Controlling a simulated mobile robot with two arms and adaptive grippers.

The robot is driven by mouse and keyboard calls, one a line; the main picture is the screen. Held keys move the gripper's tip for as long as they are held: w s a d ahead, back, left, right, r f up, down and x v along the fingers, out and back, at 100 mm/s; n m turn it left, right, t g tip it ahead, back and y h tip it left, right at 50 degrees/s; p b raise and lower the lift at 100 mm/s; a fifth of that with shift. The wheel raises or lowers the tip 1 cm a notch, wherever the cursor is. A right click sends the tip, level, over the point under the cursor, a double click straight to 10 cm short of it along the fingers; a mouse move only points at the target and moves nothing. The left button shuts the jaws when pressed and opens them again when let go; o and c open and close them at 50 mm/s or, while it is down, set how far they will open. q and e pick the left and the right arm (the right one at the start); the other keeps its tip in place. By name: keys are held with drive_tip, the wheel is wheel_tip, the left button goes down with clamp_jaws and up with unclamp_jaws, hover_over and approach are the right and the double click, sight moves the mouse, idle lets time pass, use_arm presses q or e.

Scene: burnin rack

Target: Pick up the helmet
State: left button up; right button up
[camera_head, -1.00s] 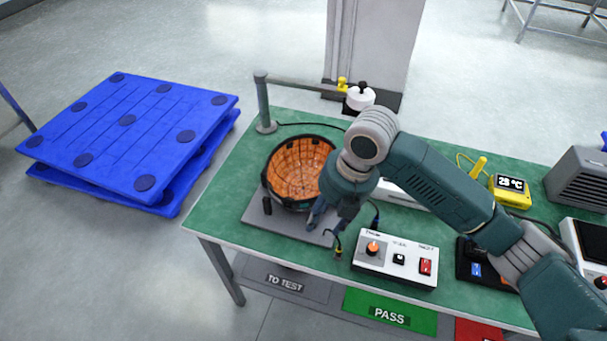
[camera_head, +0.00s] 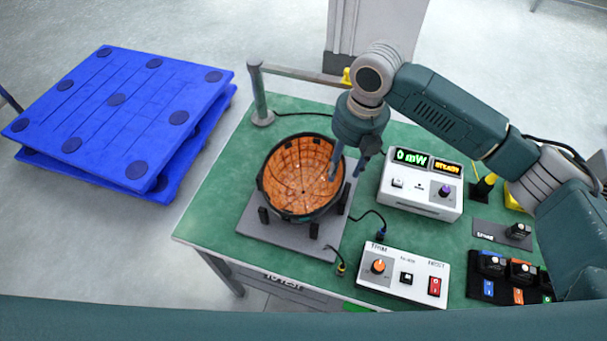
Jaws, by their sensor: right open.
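The helmet (camera_head: 297,178) looks like an open bowl with an orange gridded inside and a black rim, hollow side up. It rests on a grey plate with short black posts (camera_head: 290,240) at the left of the green table. My right gripper (camera_head: 348,168) is open at the helmet's upper right rim, pointing down. One finger shows over the orange inside and the other outside the rim; I cannot tell whether they touch it. My left gripper is not in view.
A white control box (camera_head: 403,275) with an orange knob stands right of the plate, and a white meter (camera_head: 421,184) reading 0 mW behind it. A post with a horizontal arm (camera_head: 259,95) stands at the table's back left. Blue pallets (camera_head: 120,115) lie on the floor at left.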

sight(338, 183)
drive_tip(key=shift+s+a+f, duration=0.15)
drive_tip(key=shift+s+f, duration=0.05)
drive_tip(key=shift+f, duration=0.7)
drive_tip(key=shift+w+f, duration=0.1)
drive_tip(key=shift+f, duration=0.2)
drive_tip(key=f, duration=0.1)
drive_tip(key=f+p, duration=0.1)
drive_tip(key=f, duration=0.1)
drive_tip(key=f+p, duration=0.1)
drive_tip(key=f, duration=0.1)
drive_tip(key=shift+w, duration=0.25)
drive_tip(key=shift+f, duration=0.1)
drive_tip(key=shift+c, duration=0.5)
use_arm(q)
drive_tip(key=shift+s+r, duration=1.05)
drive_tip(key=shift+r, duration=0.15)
use_arm(e)
clamp_jaws()
drive_tip(key=shift+a, duration=0.1)
